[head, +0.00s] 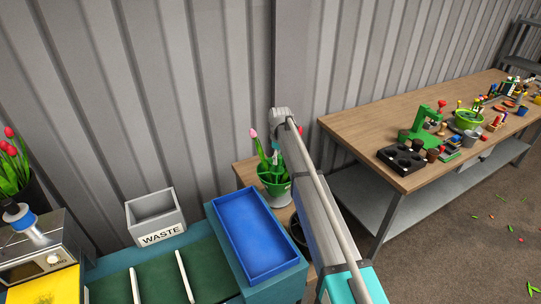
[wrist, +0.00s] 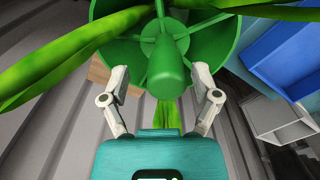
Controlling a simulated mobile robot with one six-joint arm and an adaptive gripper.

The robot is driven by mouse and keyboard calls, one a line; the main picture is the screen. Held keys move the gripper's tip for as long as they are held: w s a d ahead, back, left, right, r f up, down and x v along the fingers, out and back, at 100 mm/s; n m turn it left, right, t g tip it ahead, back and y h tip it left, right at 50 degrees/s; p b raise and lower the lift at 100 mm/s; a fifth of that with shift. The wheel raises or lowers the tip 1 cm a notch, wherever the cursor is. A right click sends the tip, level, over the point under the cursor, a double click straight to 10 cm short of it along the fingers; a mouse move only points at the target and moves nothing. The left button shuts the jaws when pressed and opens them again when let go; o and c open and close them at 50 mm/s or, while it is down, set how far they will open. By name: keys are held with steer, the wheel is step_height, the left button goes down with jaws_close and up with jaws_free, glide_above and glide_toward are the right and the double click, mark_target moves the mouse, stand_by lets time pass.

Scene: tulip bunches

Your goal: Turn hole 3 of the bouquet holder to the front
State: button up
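The green bouquet holder (head: 274,187) stands on a small wooden stand behind my arm, which hides part of it. Pink and red tulips with green leaves stand in it. In the wrist view the holder (wrist: 112,53) fills the upper middle, with spokes running out from a rounded central hub (wrist: 165,72). My gripper (wrist: 161,76) is open, one finger on each side of the hub, with gaps showing between fingers and hub. Green leaves cross the holder. I see no hole numbers, so I cannot tell which hole faces front.
A blue tray (head: 254,238) and a grey WASTE bin (head: 155,215) are left of the holder. A wooden workbench (head: 352,123) with a black holed tray (head: 401,160) and tools is to the right. A corrugated wall is close behind.

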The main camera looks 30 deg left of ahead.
steer(key=shift+s+a, duration=0.1)
steer(key=shift+r, duration=0.1)
steer(key=shift+s+r+p, duration=0.25)
steer(key=shift+r+p, duration=0.75)
steer(key=shift+p, duration=0.1)
steer(key=shift+r, duration=0.15)
